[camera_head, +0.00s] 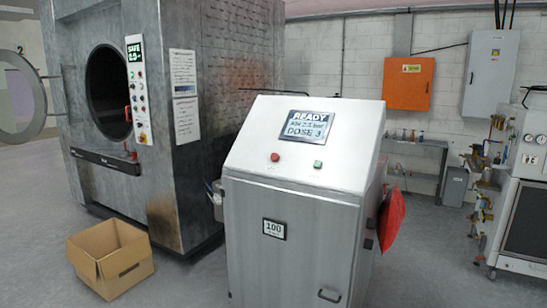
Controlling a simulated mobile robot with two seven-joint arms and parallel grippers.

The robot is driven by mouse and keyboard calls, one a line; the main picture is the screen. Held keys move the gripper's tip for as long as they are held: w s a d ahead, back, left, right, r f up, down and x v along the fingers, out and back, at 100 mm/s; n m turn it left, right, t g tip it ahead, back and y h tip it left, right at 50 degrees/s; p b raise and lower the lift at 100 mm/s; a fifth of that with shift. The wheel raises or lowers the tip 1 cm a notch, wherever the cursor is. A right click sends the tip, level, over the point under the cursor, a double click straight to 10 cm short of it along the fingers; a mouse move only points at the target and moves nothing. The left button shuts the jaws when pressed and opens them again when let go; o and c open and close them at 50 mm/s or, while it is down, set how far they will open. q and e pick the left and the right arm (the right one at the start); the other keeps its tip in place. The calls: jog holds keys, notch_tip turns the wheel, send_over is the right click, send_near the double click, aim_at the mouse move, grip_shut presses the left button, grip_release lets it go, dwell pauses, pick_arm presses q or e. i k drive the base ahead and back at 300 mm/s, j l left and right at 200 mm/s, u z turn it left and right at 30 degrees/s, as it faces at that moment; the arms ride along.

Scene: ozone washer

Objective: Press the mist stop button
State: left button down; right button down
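A white slanted control console (300,130) stands in the middle of the camera_head view. Its screen (307,125) reads READY on top and DOSE 3 below, with a blurred line between. I see no readable label on either, so I cannot tell which is the mist stop button. Neither of my grippers is in view, and nothing covers the buttons.
A large metal washer (210,80) with an open round door (18,98) and its own button panel (139,95) stands at left. An open cardboard box (112,258) lies on the floor before it. A red object (392,218) hangs at the console's right side.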

aim_at(275, 156)
jog(key=i+j+z, duration=0.1)
jog(key=z, duration=0.25)
jog(key=i+j+z, duration=0.15)
jog(key=z, duration=0.2)
jog(key=i+j+z, duration=0.2)
jog(key=z, duration=0.2)
jog(key=i+j+z, duration=0.1)
jog(key=j, duration=0.2)
jog(key=i+j+z, duration=0.2)
jog(key=j, duration=0.35)
jog(key=i+j, duration=0.15)
jog(key=j, duration=0.2)
jog(key=i+j, duration=0.1)
jog(key=j, duration=0.25)
jog(key=i+j+z, duration=0.1)
jog(key=j, duration=0.25)
jog(key=i+j, duration=0.2)
jog(key=j, duration=0.15)
jog(key=i+j, duration=0.1)
jog(key=j, duration=0.25)
